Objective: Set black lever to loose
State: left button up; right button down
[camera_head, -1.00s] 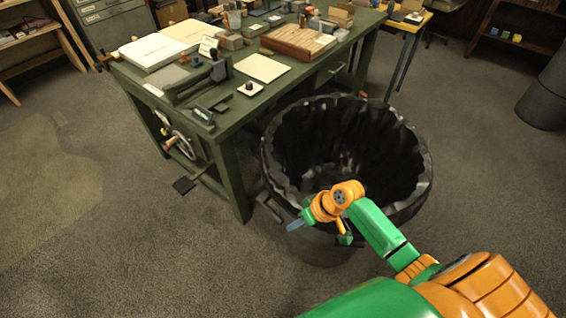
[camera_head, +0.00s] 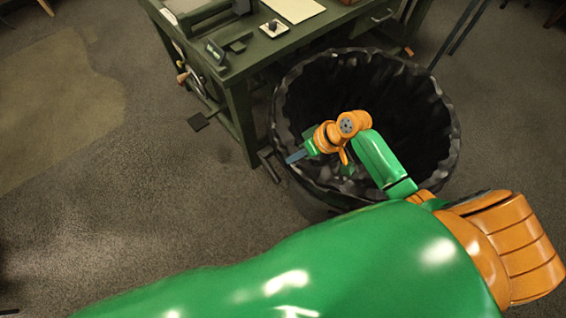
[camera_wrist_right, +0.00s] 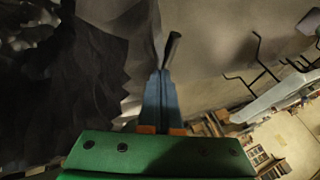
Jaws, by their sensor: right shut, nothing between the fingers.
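My right gripper (camera_head: 293,157) is over the left rim of the black-lined bin, with its blue-grey fingers shut and empty. In the right wrist view its fingers (camera_wrist_right: 160,85) lie together. A dark rod (camera_wrist_right: 172,48) shows just past the fingertips there; I cannot tell if it is the black lever or if they touch. In the head view a small black knob on a white plate (camera_head: 272,27) stands on the green table, well away from the gripper. No lever can be named for certain, and no loose mark is readable. My left gripper is out of view.
The bin (camera_head: 455,125) stands beside the green table (camera_head: 240,72). A handwheel (camera_head: 184,76) is on the table's end, with a dark pedal (camera_head: 199,121) low below it. Open floor (camera_head: 170,200) lies to the left.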

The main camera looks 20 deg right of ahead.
jog(key=b+x, duration=0.1)
jog(key=x, duration=0.5)
jog(key=shift+a, duration=0.1)
jog(key=shift+s+a+m+p, duration=0.15)
jog(key=shift+a+m+p, duration=0.1)
jog(key=shift+m+p, duration=0.2)
